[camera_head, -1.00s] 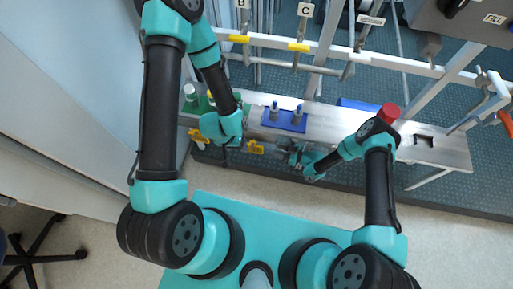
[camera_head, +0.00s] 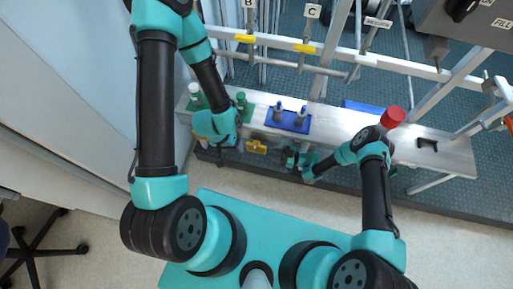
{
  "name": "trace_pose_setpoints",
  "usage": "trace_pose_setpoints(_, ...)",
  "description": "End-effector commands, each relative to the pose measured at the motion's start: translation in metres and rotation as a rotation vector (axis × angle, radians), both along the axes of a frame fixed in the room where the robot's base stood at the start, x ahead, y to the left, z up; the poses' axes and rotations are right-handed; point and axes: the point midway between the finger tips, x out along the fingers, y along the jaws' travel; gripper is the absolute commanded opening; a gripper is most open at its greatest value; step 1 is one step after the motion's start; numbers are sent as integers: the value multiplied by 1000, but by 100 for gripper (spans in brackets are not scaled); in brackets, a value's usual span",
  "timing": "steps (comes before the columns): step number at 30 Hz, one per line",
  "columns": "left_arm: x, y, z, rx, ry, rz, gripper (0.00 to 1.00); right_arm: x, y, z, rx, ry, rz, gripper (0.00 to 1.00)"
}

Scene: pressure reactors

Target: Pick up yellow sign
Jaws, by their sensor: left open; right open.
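A small yellow sign (camera_head: 257,146) shows at the front edge of the bench, between my two grippers. A sliver of another yellow piece shows at the left side of my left wrist, mostly hidden by it. Two more yellow tags, a left one (camera_head: 245,38) and a right one (camera_head: 304,48), sit on the rail behind. My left gripper (camera_head: 220,154) is open at the bench's front edge, left of the yellow sign; its fingers are small and dark. My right gripper (camera_head: 289,157) is open, to the right of the sign and apart from it. Neither holds anything that I can see.
The metal bench (camera_head: 340,125) carries a blue tray (camera_head: 270,123) with grey pieces, green-based items (camera_head: 242,102) at left and a black handle (camera_head: 427,143) at right. A red knob (camera_head: 392,116) stands above my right wrist. Rails and valves rise behind. The floor in front is open.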

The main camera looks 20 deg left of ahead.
Motion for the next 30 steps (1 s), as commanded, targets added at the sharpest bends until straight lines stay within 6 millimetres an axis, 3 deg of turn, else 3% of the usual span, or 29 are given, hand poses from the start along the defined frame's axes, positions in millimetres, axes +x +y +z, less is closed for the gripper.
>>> trace_pose_setpoints(6, 0, 0, 0, 0, 0, 0, 59, -3, 30, 0, 0, 0, 2, 43)
trace_pose_setpoints(20, 0, 0, 0, 0, 0, 0, 59, -3, 37, -1, 0, 1, 0, 43)
trace_pose_setpoints(30, 0, 0, 0, 0, 0, 0, 59, -7, 77, -5, 0, 1, 3, 43)
